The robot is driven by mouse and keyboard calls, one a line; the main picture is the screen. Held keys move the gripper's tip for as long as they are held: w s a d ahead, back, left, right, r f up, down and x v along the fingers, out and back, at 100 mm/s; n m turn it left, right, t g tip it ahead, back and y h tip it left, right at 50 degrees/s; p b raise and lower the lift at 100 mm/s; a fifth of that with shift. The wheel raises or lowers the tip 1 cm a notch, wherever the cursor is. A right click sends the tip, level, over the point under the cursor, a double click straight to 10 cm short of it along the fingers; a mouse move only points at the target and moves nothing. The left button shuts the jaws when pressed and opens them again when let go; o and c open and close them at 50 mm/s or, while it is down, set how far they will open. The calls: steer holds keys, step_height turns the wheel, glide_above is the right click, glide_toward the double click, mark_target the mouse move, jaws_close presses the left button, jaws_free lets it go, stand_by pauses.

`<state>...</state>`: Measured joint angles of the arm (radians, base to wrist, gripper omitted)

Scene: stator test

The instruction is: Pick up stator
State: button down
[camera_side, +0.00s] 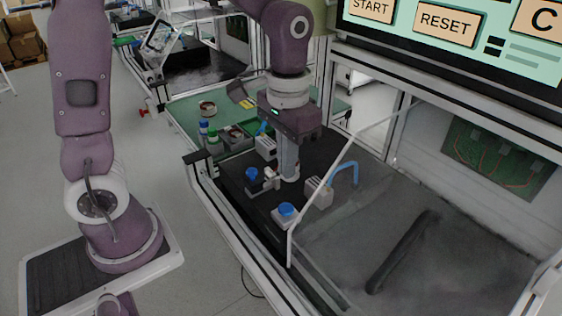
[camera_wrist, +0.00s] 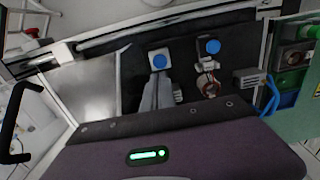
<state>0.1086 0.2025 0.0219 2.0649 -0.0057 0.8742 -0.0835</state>
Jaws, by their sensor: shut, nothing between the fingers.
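My gripper (camera_side: 289,175) points straight down over the black work surface, among small fixtures. It is shut and empty. Its purple body fills the bottom of the wrist view. A small ring-shaped part with coppery-red colour (camera_wrist: 207,84), which looks like the stator, sits in front of a blue-topped fixture (camera_wrist: 213,46). In the side view this fixture (camera_side: 251,173) is just left of my gripper, and the ring cannot be made out clearly. Whether my fingers touch anything is unclear.
A second blue-topped fixture (camera_side: 286,210) stands in front of my gripper. Grey boxes stand right (camera_side: 318,192) and behind (camera_side: 266,147), with a blue hose (camera_side: 345,172) by the right one. A transparent slanted guard (camera_side: 320,190) is close on the right. A green table (camera_side: 185,112) holds bottles.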

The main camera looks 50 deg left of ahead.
stand_by(0.4)
steer(key=c, duration=0.7)
jaws_free()
steer(key=w+a+f+n+t+y, duration=0.1)
steer(key=w+a+f+n, duration=0.1)
steer(key=w+a+f, duration=0.1)
steer(key=w+a+f+n+t+y, duration=0.1)
steer(key=w+a+f+n, duration=0.1)
steer(key=a+f+n, duration=0.1)
steer(key=w+a+f+n+t, duration=0.1)
steer(key=w+a+f+n, duration=0.1)
steer(key=w+a+f, duration=0.1)
steer(key=shift+w+a+f+t+y, duration=0.15)
steer(key=shift+w+a+f+y, duration=0.1)
steer(key=shift+a, duration=0.1)
steer(key=shift+w+a+f+t+y, duration=0.1)
steer(key=shift+a+f+t+y, duration=0.05)
steer(key=shift+a+f, duration=0.15)
